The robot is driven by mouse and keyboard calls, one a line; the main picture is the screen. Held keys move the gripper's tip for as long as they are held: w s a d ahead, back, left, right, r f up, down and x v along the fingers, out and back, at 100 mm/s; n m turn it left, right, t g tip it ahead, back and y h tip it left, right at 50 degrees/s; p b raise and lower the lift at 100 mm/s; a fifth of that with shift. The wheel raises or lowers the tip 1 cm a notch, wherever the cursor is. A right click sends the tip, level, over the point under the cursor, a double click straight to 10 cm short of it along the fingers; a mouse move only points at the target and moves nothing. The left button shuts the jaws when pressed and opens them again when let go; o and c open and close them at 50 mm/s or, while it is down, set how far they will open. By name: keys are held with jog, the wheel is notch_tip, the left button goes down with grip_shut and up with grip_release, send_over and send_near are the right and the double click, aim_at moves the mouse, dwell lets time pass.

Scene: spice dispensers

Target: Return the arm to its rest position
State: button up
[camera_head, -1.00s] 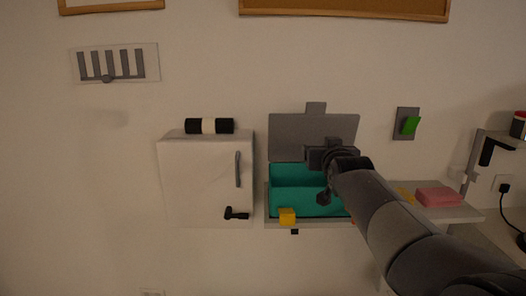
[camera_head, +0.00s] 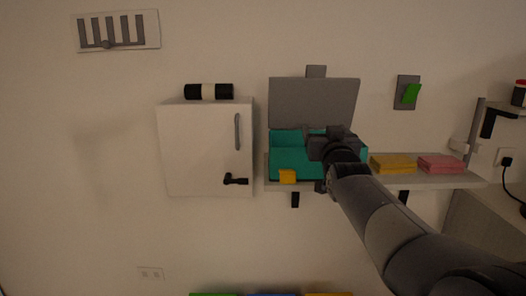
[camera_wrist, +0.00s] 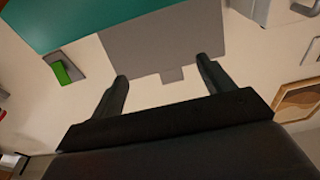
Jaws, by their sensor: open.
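My gripper (camera_wrist: 163,82) is open and empty, its two fingers spread apart in the wrist view. In the head view my arm reaches in from the lower right, and its end is in front of the teal box (camera_head: 287,160). The wrist view shows the box's grey raised lid (camera_wrist: 150,45) beyond the fingers and the teal side (camera_wrist: 70,22) at the top left. I cannot tell from the head view how far the gripper is from the box.
The box stands on a wall shelf (camera_head: 440,180) with a yellow block (camera_head: 393,164) and a pink block (camera_head: 440,164). A green switch (camera_head: 411,94) is on the wall.

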jog(key=shift+s+f+t+b, duration=0.2)
jog(key=shift+f+t+b, duration=0.35)
jog(key=shift+f+b, duration=0.7)
jog(key=shift+s+f+t+b, duration=0.15)
jog(key=shift+f+t+b, duration=0.55)
jog(key=shift+b, duration=0.9)
jog(key=shift+f, duration=0.1)
jog(key=shift+s, duration=0.1)
